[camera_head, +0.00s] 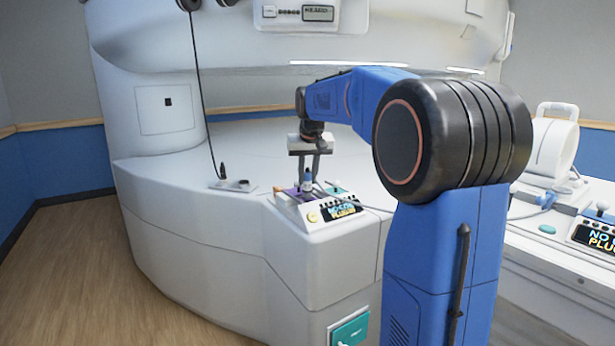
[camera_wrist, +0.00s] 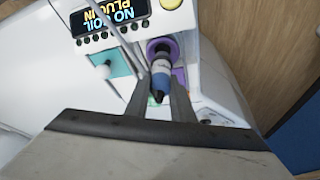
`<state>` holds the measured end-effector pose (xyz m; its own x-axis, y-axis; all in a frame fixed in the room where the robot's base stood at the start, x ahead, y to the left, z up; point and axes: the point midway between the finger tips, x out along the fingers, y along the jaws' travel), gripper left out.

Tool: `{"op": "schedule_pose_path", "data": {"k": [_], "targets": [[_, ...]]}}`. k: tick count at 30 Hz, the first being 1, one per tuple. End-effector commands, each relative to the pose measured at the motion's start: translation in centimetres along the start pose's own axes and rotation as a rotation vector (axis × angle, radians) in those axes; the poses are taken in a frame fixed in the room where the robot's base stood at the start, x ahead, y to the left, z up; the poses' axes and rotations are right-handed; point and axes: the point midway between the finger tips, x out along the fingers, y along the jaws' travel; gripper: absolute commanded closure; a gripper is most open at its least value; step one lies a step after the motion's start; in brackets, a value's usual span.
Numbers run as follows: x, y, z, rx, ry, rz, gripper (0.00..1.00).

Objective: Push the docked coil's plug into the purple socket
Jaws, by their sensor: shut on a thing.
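The plug (camera_head: 308,182), with a blue band and dark and pale parts, is between the fingers of my gripper (camera_head: 307,176) over the socket panel. In the wrist view my gripper (camera_wrist: 161,84) is shut on the plug (camera_wrist: 160,68), one finger on each side. The far end of the plug lines up with the ring of the purple socket (camera_wrist: 161,43) and overlaps it in the picture. How deep the plug sits in it cannot be told. The purple housing also shows in the head view (camera_head: 291,194), partly hidden. The panel display (camera_wrist: 110,13) reads "NO COIL PLUG IN".
A teal socket (camera_wrist: 115,66) with a pale knob is beside the purple one. A thin grey cable (camera_wrist: 118,38) crosses the panel. A hanging black cord (camera_head: 200,100) is left. A white coil (camera_head: 553,143) and a second display (camera_head: 595,238) stand right.

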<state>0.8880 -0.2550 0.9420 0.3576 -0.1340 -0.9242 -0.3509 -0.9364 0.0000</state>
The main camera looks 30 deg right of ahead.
Motion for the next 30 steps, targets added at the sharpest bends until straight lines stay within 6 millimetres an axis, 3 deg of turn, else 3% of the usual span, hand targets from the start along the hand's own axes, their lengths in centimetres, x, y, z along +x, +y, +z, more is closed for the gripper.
{"op": "schedule_pose_path", "data": {"k": [30], "targets": [[1.3,0.0,0.6,0.000,0.000,0.000,1.00]]}}
